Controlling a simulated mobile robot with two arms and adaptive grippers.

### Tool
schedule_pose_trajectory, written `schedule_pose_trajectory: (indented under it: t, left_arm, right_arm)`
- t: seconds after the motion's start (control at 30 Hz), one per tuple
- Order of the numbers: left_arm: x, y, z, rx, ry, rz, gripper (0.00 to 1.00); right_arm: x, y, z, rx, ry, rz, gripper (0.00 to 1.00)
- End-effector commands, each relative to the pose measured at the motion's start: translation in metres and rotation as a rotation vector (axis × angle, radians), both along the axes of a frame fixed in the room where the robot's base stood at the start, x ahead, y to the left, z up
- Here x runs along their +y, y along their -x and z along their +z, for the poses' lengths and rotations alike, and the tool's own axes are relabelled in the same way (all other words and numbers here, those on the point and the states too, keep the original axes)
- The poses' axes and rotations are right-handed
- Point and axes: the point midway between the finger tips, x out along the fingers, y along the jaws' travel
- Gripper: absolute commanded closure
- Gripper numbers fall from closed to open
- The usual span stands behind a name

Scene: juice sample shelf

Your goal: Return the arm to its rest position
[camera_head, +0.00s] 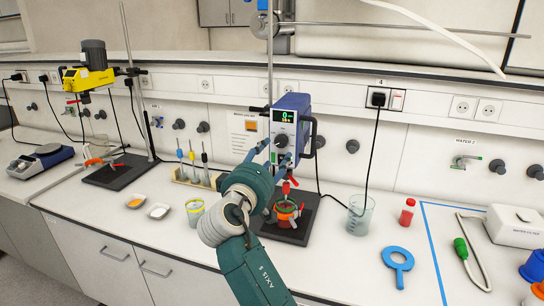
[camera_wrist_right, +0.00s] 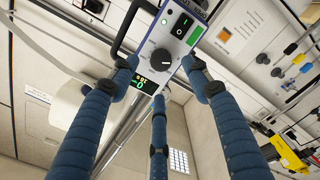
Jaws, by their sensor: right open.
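My right arm (camera_head: 250,265) is green and reaches up from the bottom middle of the head view. Its gripper (camera_head: 272,160) has blue fingers, which are raised in front of the blue and white stirrer (camera_head: 291,128). In the right wrist view the fingers of this gripper (camera_wrist_right: 160,75) are spread open with nothing between them. The stirrer's front panel (camera_wrist_right: 165,38), with a switch, a black knob and a lit green display, shows beyond the fingertips. I cannot tell whether a finger touches the panel. My left gripper is not in view.
Under the stirrer a red-clamped vessel (camera_head: 287,214) stands on a dark base plate (camera_head: 299,232), close to my arm. A cup (camera_head: 195,214) and pipette rack (camera_head: 192,178) are left.

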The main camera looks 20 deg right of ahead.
Motion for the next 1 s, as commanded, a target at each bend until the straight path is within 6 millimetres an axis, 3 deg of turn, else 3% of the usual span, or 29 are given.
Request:
schedule_pose_trajectory:
  t: [0.07, 0.17, 0.27, 0.37, 0.5, 0.6, 0.7, 0.8, 1.0]
  left_arm:
    - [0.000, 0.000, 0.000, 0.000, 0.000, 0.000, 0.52]
    - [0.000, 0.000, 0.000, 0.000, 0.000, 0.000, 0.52]
    - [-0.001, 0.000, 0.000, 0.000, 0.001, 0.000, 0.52]
    - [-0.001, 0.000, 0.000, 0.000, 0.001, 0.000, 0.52]
    - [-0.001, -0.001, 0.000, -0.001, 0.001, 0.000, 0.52]
    - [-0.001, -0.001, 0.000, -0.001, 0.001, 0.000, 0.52]
    - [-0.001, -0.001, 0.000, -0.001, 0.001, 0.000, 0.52]
    - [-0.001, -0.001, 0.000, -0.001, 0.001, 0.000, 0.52]
    - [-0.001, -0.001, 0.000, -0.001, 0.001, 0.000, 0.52]
  right_arm:
    - [-0.001, 0.001, -0.004, 0.004, -0.005, 0.000, 0.52]
    - [-0.008, 0.006, -0.028, 0.035, -0.045, 0.001, 0.52]
    - [-0.021, 0.022, -0.078, 0.097, -0.135, 0.000, 0.52]
    - [-0.036, 0.052, -0.145, 0.186, -0.262, -0.002, 0.52]
    - [-0.049, 0.112, -0.234, 0.317, -0.451, -0.012, 0.52]
    - [-0.054, 0.165, -0.289, 0.416, -0.583, -0.022, 0.52]
    - [-0.053, 0.224, -0.331, 0.513, -0.707, -0.033, 0.52]
    - [-0.048, 0.273, -0.357, 0.593, -0.803, -0.040, 0.52]
    - [-0.038, 0.345, -0.379, 0.711, -0.926, -0.048, 0.52]
